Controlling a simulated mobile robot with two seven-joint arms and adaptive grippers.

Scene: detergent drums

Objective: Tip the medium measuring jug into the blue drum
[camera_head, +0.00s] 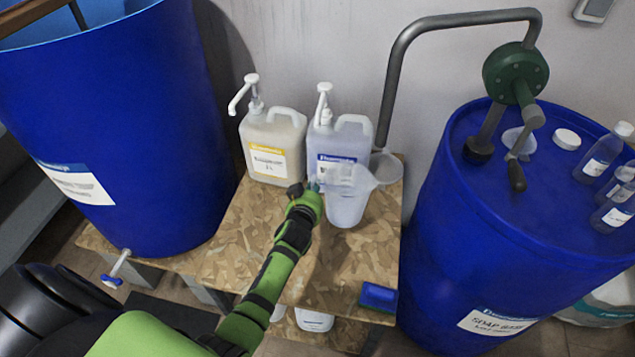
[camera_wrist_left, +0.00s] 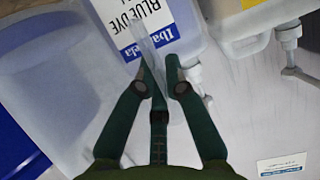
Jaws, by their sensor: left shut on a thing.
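A translucent measuring jug (camera_head: 346,207) is at the middle of the wooden bench, upright or nearly so. I cannot tell whether its base touches the bench. My left gripper (camera_head: 312,192) is at the jug's left side, shut on its handle. In the left wrist view the fingers (camera_wrist_left: 158,72) close around a clear strip, and the jug's pale body (camera_wrist_left: 50,95) fills the left. Another clear vessel (camera_head: 387,168) stands behind, partly hidden. A large blue drum (camera_head: 125,120) with an open top stands at the left. A second blue drum (camera_head: 500,230), labelled soap base, stands at the right with a closed top.
Two pump canisters, yellow-labelled (camera_head: 272,143) and blue-labelled (camera_head: 350,140), stand behind the gripper. A wooden bar (camera_head: 28,14) crosses the left drum's opening. A green hand pump (camera_head: 515,72) with a bent pipe and several bottles tops the right drum. A blue block (camera_head: 378,297) lies at the bench's front edge.

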